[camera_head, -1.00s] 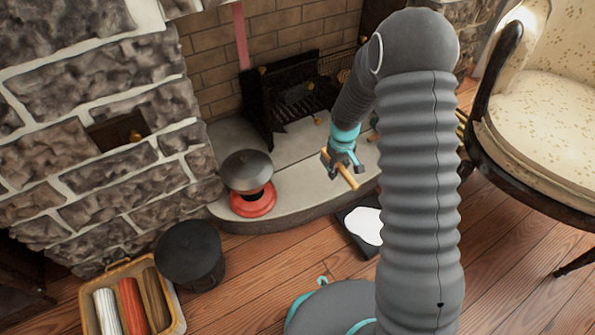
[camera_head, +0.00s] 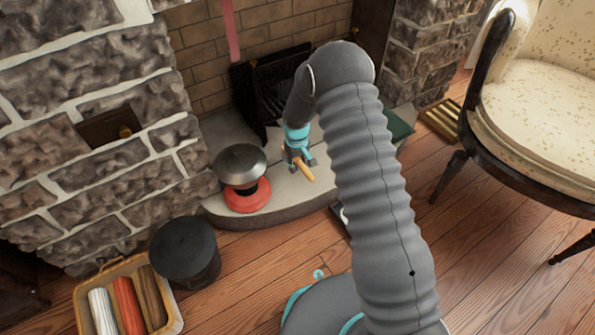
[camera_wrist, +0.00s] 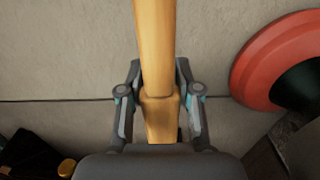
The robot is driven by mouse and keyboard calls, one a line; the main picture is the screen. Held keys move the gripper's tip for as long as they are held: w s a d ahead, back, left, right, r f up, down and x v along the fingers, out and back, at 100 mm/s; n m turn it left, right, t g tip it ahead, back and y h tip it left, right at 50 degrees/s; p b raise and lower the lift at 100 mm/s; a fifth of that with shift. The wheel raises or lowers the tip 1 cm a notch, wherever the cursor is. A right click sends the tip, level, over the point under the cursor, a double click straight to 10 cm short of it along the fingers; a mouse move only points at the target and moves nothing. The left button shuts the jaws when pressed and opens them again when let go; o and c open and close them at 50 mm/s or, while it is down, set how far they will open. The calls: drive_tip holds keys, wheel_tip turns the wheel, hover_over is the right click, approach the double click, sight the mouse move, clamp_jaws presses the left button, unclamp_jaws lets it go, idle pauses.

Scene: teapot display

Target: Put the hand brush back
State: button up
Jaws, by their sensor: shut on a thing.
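My gripper (camera_head: 299,160) is above the stone hearth (camera_head: 270,207), to the right of a grey-topped red object. It is shut on a light wooden handle (camera_head: 304,171), apparently of the hand brush. In the wrist view the handle (camera_wrist: 155,50) runs up the picture from between the fingers (camera_wrist: 160,98). No bristles show in either view. The hearth fills the background there. A dark item with a white part (camera_head: 341,214), on the floor at the hearth's front edge, is mostly hidden behind my arm.
The red-based, grey-topped object (camera_head: 247,197) stands on the hearth; its red rim (camera_wrist: 270,60) is close on the wrist view's right. The black fire grate (camera_head: 262,95) is behind. A black pot (camera_head: 186,253), a basket (camera_head: 172,310) and an armchair (camera_head: 535,140) stand on the wooden floor.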

sight(297, 169)
drive_tip(key=shift+f, duration=1.7)
drive_tip(key=shift+f+b, duration=0.15)
drive_tip(key=shift+b, duration=0.2)
drive_tip(key=o, duration=1)
